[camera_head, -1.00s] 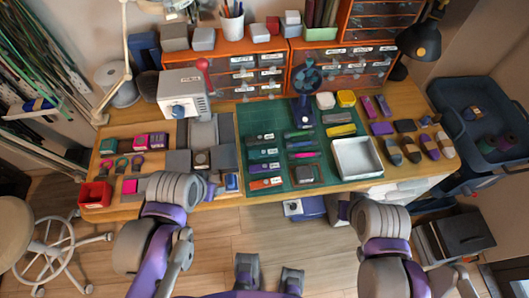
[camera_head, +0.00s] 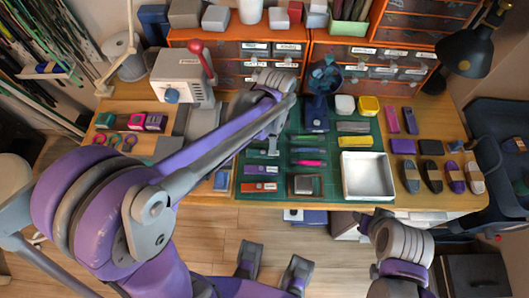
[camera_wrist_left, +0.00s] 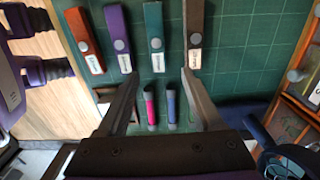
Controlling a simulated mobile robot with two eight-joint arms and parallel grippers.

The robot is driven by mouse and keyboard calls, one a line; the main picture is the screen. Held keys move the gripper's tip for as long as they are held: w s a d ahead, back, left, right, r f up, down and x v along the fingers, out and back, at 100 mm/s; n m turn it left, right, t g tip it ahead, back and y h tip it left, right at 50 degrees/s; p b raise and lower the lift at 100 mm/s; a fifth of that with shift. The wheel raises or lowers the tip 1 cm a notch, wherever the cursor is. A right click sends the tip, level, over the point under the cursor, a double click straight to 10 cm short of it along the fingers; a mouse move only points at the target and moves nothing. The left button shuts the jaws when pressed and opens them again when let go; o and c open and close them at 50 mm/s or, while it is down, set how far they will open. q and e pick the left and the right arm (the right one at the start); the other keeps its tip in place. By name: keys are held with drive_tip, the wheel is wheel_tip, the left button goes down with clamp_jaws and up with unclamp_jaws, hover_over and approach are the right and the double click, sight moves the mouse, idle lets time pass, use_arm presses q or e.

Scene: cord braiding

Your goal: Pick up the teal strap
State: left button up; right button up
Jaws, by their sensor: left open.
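The teal strap (camera_wrist_left: 154,35) lies on the green cutting mat (camera_wrist_left: 235,45) in the left wrist view, with a pale label at its near end. A purple strap (camera_wrist_left: 118,38) and a brown strap (camera_wrist_left: 194,30) lie on either side of it. In the head view the teal strap (camera_head: 262,154) is on the mat's left side, above the purple one. My left gripper (camera_wrist_left: 160,76) is open and empty, its fingers spread on either side of the teal strap's labelled end, apart from it. In the head view my arm hides this gripper.
An orange strap (camera_wrist_left: 85,40) lies beyond the purple one. Thin pink and blue tools (camera_wrist_left: 171,106) lie between my fingers. A white tray (camera_head: 367,176) stands right of the straps. A small fan (camera_head: 318,95) and orange drawers (camera_head: 290,45) stand behind the mat.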

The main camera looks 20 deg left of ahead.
sight(263, 154)
use_arm(q)
drive_tip(key=f, duration=0.6)
drive_tip(key=shift+s+a+f+b, duration=0.2)
drive_tip(key=shift+a+f+b, duration=0.1)
drive_tip(key=shift+f, duration=0.1)
clamp_jaws()
